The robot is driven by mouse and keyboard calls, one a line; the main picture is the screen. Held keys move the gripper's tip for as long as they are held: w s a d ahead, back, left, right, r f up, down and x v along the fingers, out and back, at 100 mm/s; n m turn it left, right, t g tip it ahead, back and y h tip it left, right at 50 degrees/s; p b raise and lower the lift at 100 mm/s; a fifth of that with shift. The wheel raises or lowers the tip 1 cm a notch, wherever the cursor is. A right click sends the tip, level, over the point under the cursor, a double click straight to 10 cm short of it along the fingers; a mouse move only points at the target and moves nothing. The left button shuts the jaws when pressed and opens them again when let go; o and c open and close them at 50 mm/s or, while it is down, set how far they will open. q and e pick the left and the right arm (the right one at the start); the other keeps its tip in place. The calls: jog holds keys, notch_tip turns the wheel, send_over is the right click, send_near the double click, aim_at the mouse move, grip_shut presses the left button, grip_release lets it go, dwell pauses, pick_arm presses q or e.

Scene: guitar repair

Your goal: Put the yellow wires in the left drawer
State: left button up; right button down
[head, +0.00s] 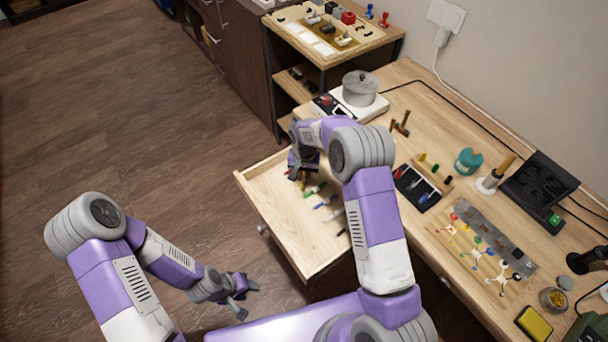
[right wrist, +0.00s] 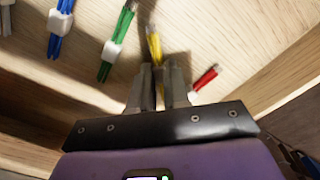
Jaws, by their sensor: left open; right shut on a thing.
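The yellow wires (right wrist: 154,42) are between the fingertips of my right gripper (right wrist: 161,82) in the right wrist view. My right gripper is shut on them inside the open drawer (head: 268,196), near its far left corner in the head view. My own wrist covers much of that spot there. The wires are low over the drawer floor; I cannot tell whether they touch it. My left gripper (head: 246,297) is open and empty, to the left of the drawer and apart from it.
Green wires (right wrist: 116,45), blue wires (right wrist: 59,30) and red wires (right wrist: 205,78) lie in the same drawer around the gripper. The workbench (head: 408,133) above holds a pot (head: 360,90), a tool tray (head: 416,188) and small parts. Open floor (head: 110,110) is at left.

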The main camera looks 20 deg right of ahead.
jog(key=c, duration=1.1)
grip_release()
jog(key=shift+f, duration=0.15)
jog(key=shift+r, duration=0.3)
notch_tip(320, 180, up, 12)
jog(key=p, duration=0.3)
jog(key=shift+p, duration=0.3)
